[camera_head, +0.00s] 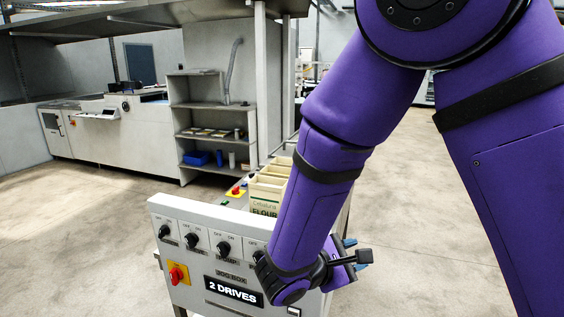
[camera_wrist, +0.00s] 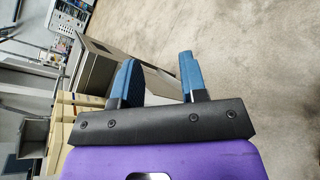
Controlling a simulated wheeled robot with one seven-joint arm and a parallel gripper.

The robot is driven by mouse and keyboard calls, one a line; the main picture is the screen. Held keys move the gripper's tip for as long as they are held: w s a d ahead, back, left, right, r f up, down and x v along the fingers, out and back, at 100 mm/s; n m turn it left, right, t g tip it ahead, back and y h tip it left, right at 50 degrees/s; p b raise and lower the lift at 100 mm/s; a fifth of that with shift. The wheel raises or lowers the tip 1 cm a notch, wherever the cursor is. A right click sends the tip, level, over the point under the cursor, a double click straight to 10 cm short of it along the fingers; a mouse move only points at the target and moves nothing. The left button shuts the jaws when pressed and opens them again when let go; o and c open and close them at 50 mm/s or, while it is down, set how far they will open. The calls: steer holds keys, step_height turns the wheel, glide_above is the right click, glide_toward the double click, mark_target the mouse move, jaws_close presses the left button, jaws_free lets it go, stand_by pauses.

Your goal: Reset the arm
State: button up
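My purple arm crosses the right half of the head view, bent down toward the front of the control panel. My gripper (camera_head: 360,256) is at the panel's right end, with its blue fingers pointing right. In the wrist view my gripper (camera_wrist: 158,80) shows two blue fingers standing apart with nothing between them. Behind them are a grey box-like edge and the concrete floor. My forearm hides the right part of the panel in the head view.
The white control panel (camera_head: 200,213) has black knobs, a red switch (camera_head: 177,274) and a "2 DRIVES" label (camera_head: 233,291). Flour boxes (camera_head: 268,190) stand behind it. A shelf unit (camera_head: 212,125) and a long machine (camera_head: 110,135) are farther back. Open floor (camera_head: 410,200) lies to the right.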

steer(key=s+d+r+m+g+y, duration=0.2)
steer(key=s+d+r+m+g, duration=0.2)
steer(key=d+r+m, duration=0.15)
steer(key=s+d+r+m+g+y, duration=0.2)
steer(key=s+d+r+m+g, duration=0.15)
steer(key=d, duration=0.35)
steer(key=s+d+r+m+t+y, duration=0.3)
steer(key=s+r+m+t+y, duration=0.1)
steer(key=s+r+m+y, duration=0.4)
step_height(320, 180, up, 3)
steer(key=s, duration=0.2)
steer(key=shift+s+d+f+t+y, duration=0.2)
steer(key=shift+s+t+y, duration=0.1)
steer(key=shift+t+y, duration=0.1)
